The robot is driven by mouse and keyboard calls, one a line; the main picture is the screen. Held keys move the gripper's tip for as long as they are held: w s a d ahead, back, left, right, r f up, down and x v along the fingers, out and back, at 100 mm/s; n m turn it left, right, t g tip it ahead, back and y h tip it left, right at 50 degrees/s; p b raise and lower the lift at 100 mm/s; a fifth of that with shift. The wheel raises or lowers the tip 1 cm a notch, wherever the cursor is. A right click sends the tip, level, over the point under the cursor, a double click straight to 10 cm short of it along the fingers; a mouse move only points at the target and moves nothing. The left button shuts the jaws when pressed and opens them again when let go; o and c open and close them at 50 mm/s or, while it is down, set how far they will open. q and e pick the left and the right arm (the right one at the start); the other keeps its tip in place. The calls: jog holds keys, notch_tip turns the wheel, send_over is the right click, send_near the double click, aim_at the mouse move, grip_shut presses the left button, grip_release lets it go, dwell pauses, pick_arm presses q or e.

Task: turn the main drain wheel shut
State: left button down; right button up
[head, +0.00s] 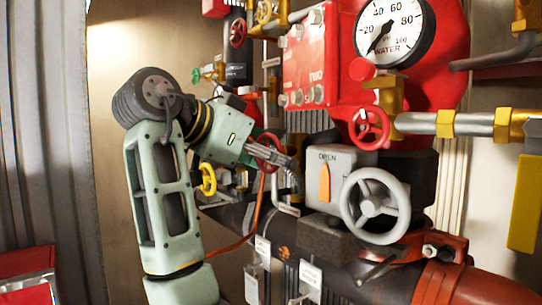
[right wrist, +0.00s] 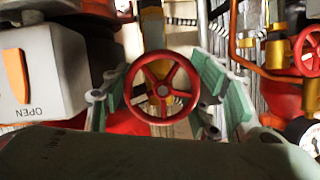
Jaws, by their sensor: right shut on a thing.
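A small red spoked hand wheel (head: 268,151) sits left of the grey OPEN box in the head view. In the right wrist view the red wheel (right wrist: 162,88) fills the middle, facing the camera. My right gripper (head: 278,156) is at this wheel, its green arm rising from the bottom of the head view. In the right wrist view my right gripper (right wrist: 165,92) has a finger pad at each side of the rim and is shut on it. No readable label names this wheel as the main drain. My left gripper is not in view.
The grey box (head: 335,178) with an orange pointer and a large grey wheel (head: 375,205) stand close right. Another red wheel (head: 370,127) is above, below the pressure gauge (head: 394,32). A yellow wheel (head: 208,179) is near my forearm. Pipes crowd the wall.

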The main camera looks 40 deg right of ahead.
jog(key=o, duration=1.1)
jog(key=v, duration=0.7)
jog(key=shift+a+r, duration=0.1)
jog(key=shift+a, duration=0.2)
jog(key=shift+d, duration=0.1)
